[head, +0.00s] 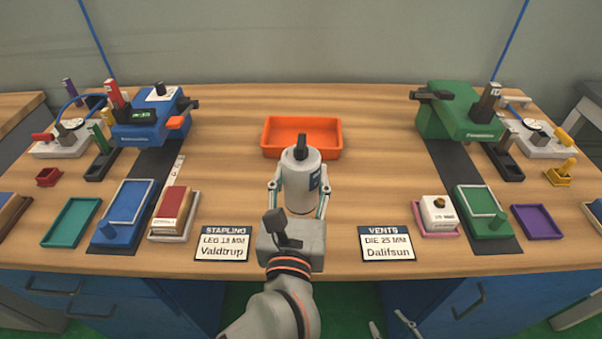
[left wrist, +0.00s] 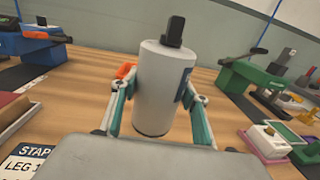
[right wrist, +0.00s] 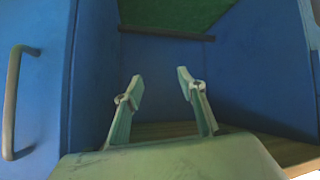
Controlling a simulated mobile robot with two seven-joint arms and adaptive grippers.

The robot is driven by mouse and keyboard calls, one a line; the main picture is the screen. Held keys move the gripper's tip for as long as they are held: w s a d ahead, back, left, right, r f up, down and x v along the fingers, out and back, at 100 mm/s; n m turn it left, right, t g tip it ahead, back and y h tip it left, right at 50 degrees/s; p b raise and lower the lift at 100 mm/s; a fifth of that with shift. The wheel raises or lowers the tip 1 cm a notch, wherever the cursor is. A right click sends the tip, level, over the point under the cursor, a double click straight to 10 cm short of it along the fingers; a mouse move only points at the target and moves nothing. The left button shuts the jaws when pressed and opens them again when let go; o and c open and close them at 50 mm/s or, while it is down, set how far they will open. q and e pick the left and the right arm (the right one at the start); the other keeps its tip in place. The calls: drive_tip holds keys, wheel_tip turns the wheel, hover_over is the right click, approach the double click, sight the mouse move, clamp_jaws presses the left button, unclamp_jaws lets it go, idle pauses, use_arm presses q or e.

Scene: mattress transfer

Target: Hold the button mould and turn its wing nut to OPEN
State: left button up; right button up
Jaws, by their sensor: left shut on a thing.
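The button mould is a white cylinder (head: 301,183) with a dark blue label on its right side, in the middle of the table. It stands upright between the fingers of my left gripper (head: 299,190), which is shut on its sides. It also shows in the left wrist view (left wrist: 163,90). A black wing nut (head: 301,147) sticks up from its top, also seen in the left wrist view (left wrist: 174,30). I cannot read any OPEN mark. My right gripper (right wrist: 160,85) is open and empty, low in front of the blue cabinets; its fingertips show at the head view's bottom edge (head: 390,325).
An orange tray (head: 302,153) lies behind the mould. A blue stapling press (head: 150,122) stands at left, a green vent press (head: 458,112) at right. Name cards (head: 223,243) and (head: 387,243) lie near the front edge. The wood on both sides of the mould is clear.

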sight(301, 192)
use_arm(q)
drive_tip(key=shift+f+b, duration=0.3)
drive_tip(key=shift+f, duration=0.1)
use_arm(e)
drive_tip(key=shift+s+d+f, duration=0.1)
drive_tip(key=shift+f, duration=0.25)
use_arm(q)
drive_tip(key=shift+f+b, duration=0.3)
drive_tip(key=shift+f, duration=0.1)
drive_tip(key=shift+f+b, duration=0.35)
drive_tip(key=shift+f, duration=0.05)
use_arm(e)
drive_tip(key=shift+f, duration=0.3)
use_arm(q)
drive_tip(key=shift+f, duration=0.25)
drive_tip(key=shift+f+b, duration=0.2)
drive_tip(key=shift+b, duration=0.1)
drive_tip(key=shift+f, duration=0.1)
use_arm(e)
drive_tip(key=shift+w+r, duration=0.1)
drive_tip(key=shift+w, duration=0.2)
use_arm(q)
drive_tip(key=shift+f+b, duration=0.3)
drive_tip(key=shift+f, duration=0.3)
use_arm(e)
drive_tip(key=shift+w+a, duration=0.1)
drive_tip(key=shift+a, duration=0.15)
